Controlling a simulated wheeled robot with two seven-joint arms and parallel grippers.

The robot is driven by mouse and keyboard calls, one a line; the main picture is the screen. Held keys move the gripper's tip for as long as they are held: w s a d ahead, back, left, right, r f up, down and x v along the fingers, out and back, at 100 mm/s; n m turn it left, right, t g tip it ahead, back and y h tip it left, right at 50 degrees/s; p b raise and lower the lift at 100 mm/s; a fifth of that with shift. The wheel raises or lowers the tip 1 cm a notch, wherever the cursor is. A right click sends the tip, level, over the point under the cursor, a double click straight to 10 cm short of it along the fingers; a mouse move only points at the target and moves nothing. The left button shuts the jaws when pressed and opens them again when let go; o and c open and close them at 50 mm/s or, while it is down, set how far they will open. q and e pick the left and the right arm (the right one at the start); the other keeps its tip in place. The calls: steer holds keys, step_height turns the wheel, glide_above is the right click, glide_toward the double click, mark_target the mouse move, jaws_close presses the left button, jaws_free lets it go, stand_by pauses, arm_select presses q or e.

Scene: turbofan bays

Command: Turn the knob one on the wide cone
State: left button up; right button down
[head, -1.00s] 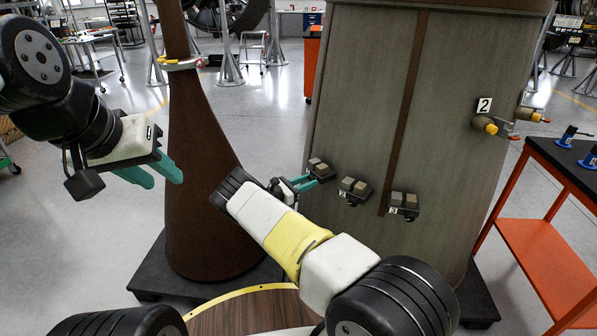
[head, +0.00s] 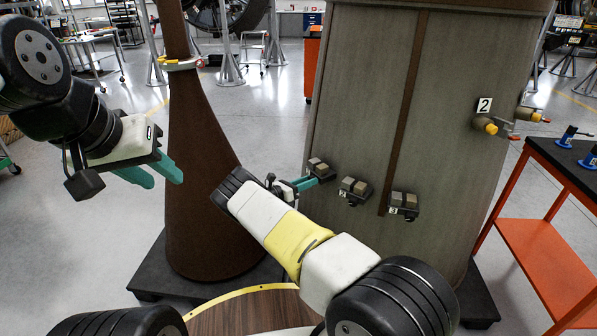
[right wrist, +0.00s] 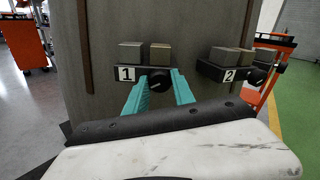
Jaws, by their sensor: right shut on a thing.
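The wide cone (head: 360,90) is the large grey-brown body with dark vertical strips. Low on its side is a row of small dark brackets with paired blocks. The bracket labelled 1 (right wrist: 127,73) carries a round black knob (right wrist: 159,80) below its blocks. My right gripper (head: 318,180) reaches this bracket; in the right wrist view its teal fingers (right wrist: 160,88) are shut on the knob from both sides. In the head view the knob is hidden by the gripper. My left gripper (head: 167,182) is open and empty, in front of the narrow brown cone.
Brackets 2 (head: 353,190) and 3 (head: 404,205) sit close to the right of bracket 1. The narrow brown cone (head: 205,190) stands left of my right forearm. An orange cart (head: 550,250) with a dark top stands at the right. Yellow-capped fittings (head: 485,125) protrude higher up.

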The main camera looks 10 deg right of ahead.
steer(key=shift+f, duration=0.1)
steer(key=c, duration=1.1)
jaws_free()
steer(key=shift+o, duration=0.2)
steer(key=shift+a, duration=0.15)
steer(key=v, duration=0.7)
steer(key=shift+s+a, duration=0.2)
steer(key=shift+a, duration=0.1)
